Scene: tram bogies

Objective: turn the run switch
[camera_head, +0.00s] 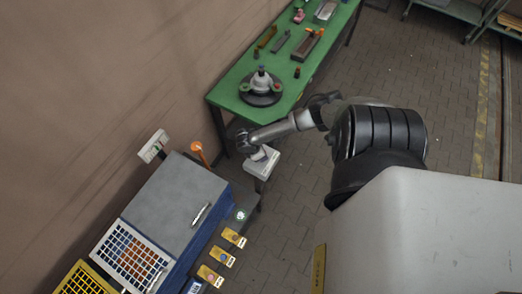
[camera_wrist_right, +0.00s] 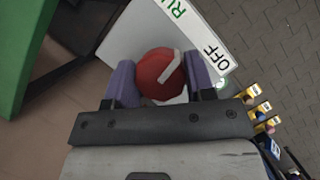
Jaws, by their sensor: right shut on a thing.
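The run switch box (camera_head: 262,166) is a pale box on a post between the green table and the grey cabinet. In the right wrist view it is a light plate (camera_wrist_right: 133,38) with a label reading "OFF" and a partly cut-off green "RU". A round red knob (camera_wrist_right: 157,74) with a white pointer sits on it. The pointer aims up and right, between the two words. My right gripper (camera_wrist_right: 162,84) is shut on the red knob, a purple finger on each side. It also shows in the head view (camera_head: 260,154), over the box. My left gripper is out of view.
A green table (camera_head: 233,82) with a dark round fixture (camera_head: 261,89) and several tools stands behind. A grey-topped cabinet (camera_head: 172,205) with an orange-handled lever (camera_head: 199,152) and yellow tags (camera_head: 222,256) is at lower left. Paved floor (camera_head: 300,205) lies open to the right.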

